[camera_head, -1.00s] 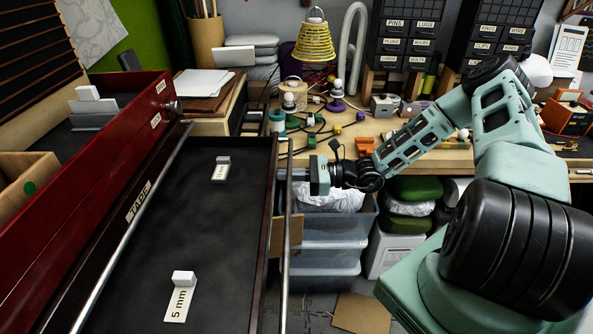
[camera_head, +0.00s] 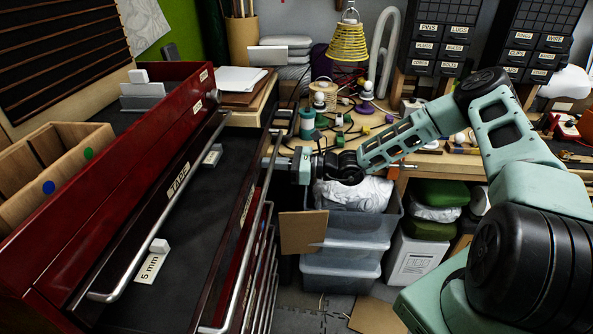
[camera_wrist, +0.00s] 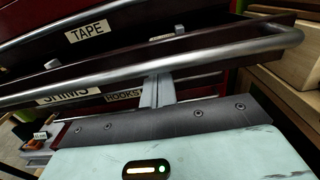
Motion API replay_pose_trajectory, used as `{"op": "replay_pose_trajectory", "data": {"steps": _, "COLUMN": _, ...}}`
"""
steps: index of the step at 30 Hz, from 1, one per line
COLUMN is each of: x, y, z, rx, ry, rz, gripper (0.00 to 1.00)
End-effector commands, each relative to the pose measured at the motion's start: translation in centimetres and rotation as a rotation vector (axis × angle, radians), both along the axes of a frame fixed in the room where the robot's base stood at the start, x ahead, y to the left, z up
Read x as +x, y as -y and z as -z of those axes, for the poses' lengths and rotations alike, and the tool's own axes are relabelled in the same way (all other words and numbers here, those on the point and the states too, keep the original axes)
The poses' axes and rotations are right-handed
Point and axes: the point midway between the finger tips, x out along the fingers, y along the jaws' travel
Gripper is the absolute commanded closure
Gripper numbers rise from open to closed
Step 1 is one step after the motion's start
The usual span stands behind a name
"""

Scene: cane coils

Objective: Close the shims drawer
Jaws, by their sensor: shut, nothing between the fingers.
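The shims drawer (camera_head: 205,252) is partly open below the tape drawer in the red cabinet, with its dark inside showing. A "5 mm" card with a white block (camera_head: 151,261) lies in it, and a second labelled card (camera_head: 212,155) lies farther back. Its long metal handle (camera_head: 236,272) runs along the front. In the wrist view, the SHIMS label (camera_wrist: 68,95) shows partly behind the handle bar. My gripper (camera_head: 270,161) is at the far end of the drawer front. Its shut, empty fingers (camera_wrist: 158,88) reach the handle bar in the wrist view; I cannot tell whether they touch it.
The TAPE drawer (camera_head: 178,180) is above, and more drawers with handles are below. A wooden box (camera_head: 45,165) stands on the cabinet top. Clear bins (camera_head: 342,262) and a cardboard piece (camera_head: 303,232) are right of the drawer. A cluttered workbench (camera_head: 430,160) stands behind.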

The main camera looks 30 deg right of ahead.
Motion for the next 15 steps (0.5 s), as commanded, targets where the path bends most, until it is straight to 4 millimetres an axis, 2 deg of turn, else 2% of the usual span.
{"op": "replay_pose_trajectory", "data": {"steps": 1, "x": 0.8, "y": -1.5, "z": 0.1, "rx": 0.002, "ry": 0.0, "rz": -0.004, "gripper": 1.0}}
{"op": "replay_pose_trajectory", "data": {"steps": 6, "x": 3.3, "y": -5.2, "z": 0.2, "rx": 0.001, "ry": 0.001, "rz": -0.003, "gripper": 1.0}}
{"op": "replay_pose_trajectory", "data": {"steps": 15, "x": 6.8, "y": -10.3, "z": 0.2, "rx": 0.001, "ry": -0.001, "rz": -0.001, "gripper": 1.0}}
